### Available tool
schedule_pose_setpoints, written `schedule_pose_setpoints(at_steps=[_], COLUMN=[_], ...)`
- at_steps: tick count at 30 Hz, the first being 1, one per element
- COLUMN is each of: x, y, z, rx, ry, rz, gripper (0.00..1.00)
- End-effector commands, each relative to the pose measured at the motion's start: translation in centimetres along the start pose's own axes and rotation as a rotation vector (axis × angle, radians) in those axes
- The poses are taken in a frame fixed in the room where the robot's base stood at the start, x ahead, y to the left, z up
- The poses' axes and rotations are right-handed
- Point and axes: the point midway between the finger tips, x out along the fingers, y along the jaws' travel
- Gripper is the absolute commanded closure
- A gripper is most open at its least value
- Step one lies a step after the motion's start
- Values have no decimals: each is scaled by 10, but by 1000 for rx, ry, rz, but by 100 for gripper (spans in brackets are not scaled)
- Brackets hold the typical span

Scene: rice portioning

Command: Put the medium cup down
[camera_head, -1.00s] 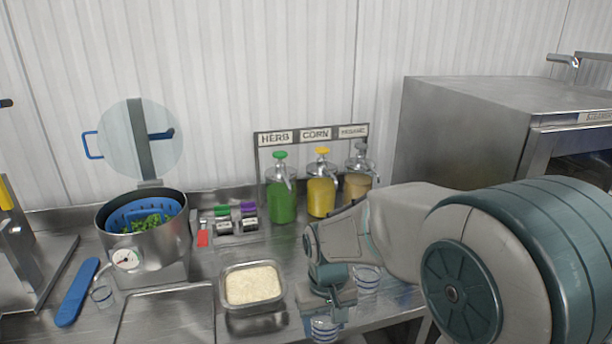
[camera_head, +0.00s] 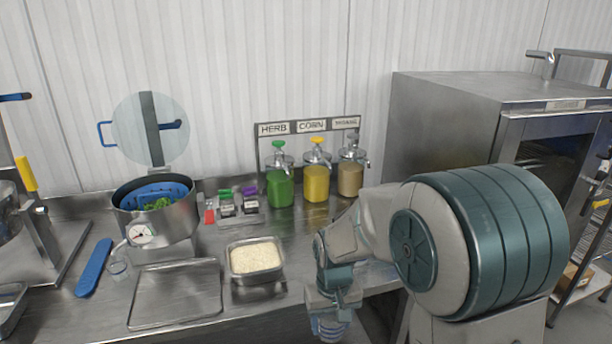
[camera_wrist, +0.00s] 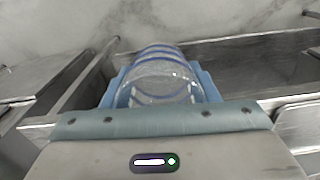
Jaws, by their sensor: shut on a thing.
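The medium cup (camera_head: 331,327) is clear with blue bands. In the wrist view the cup (camera_wrist: 160,80) lies between my blue-grey fingers. My gripper (camera_head: 331,306) is shut on it, and the gripper covers part of it in the head view. The cup shows low in the head view, around the counter's (camera_head: 225,322) front edge; its height relative to the counter top is hard to tell.
A rice pan (camera_head: 256,262) and an empty flat tray (camera_head: 175,294) sit on the counter. Sauce dispensers (camera_head: 316,184) stand at the back, a steel oven (camera_head: 470,115) at right.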

Motion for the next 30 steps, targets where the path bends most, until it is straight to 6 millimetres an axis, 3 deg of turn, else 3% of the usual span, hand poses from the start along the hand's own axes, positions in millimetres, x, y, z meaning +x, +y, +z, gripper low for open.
schedule_pose_setpoints(at_steps=[15,21,30], x=[107,122,122], y=[90,102,102], z=[-29,-30,-30], rx=[183,207,208], ry=[-3,0,0], rz=[-1,-2,-1], gripper=[68,68,68])
